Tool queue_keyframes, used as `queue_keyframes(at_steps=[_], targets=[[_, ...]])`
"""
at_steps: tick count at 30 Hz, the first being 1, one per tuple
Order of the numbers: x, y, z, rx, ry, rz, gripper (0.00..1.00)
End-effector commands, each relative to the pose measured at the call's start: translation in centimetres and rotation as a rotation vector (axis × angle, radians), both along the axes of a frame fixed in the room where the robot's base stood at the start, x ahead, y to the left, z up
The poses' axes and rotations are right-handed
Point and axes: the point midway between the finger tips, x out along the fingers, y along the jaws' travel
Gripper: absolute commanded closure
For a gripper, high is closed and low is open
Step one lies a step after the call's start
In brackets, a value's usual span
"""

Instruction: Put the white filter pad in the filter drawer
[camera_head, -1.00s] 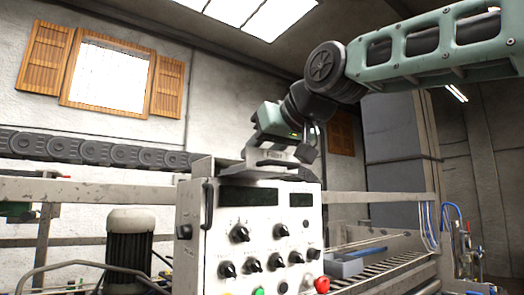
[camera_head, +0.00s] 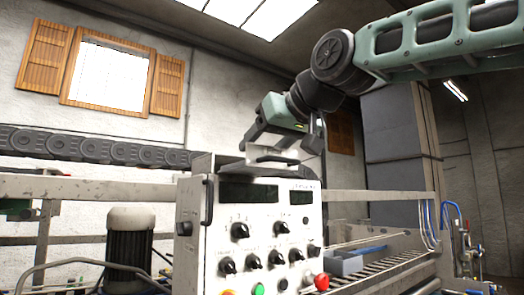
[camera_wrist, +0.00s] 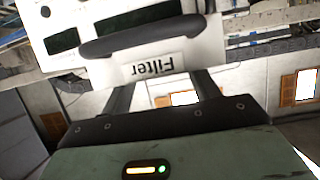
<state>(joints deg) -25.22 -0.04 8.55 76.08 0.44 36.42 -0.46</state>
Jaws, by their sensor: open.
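The filter drawer (camera_head: 270,165), white with a dark handle, sits at the top of the white control box. In the wrist view the drawer front (camera_wrist: 190,53) appears upside down with a "Filter" label and its dark handle. How far the drawer is pulled out is unclear. My gripper (camera_head: 274,148) is just above the drawer front. In the wrist view my gripper (camera_wrist: 163,82) is open, its two dark fingers spread near the labelled edge with nothing between them. Whether they touch the drawer is unclear. I cannot make out the white filter pad in either view.
The control box (camera_head: 217,245) has displays, black knobs and coloured buttons below the drawer. A grey tray (camera_head: 345,264) sits on the slatted machine bed at right. A motor (camera_head: 130,245) and a metal rail (camera_head: 90,187) stand at left.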

Motion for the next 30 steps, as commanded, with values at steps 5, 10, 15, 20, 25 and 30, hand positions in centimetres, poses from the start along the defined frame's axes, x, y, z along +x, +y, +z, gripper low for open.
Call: queue_keyframes(at_steps=[5, 10, 15, 20, 25, 30], targets=[[-3.0, -2.0, 1.1, 0.002, -0.004, -0.001, 0.39], [-5.7, -3.8, 2.5, 0.002, -0.004, -0.001, 0.39], [-7.4, -5.0, 3.5, 0.001, -0.002, -0.001, 0.39], [-8.0, -5.5, 3.9, 0.001, 0.001, 0.0, 0.39], [-8.1, -5.5, 3.9, -0.001, 0.001, 0.0, 0.39], [-8.1, -5.5, 3.9, 0.0, 0.0, 0.0, 0.39]])
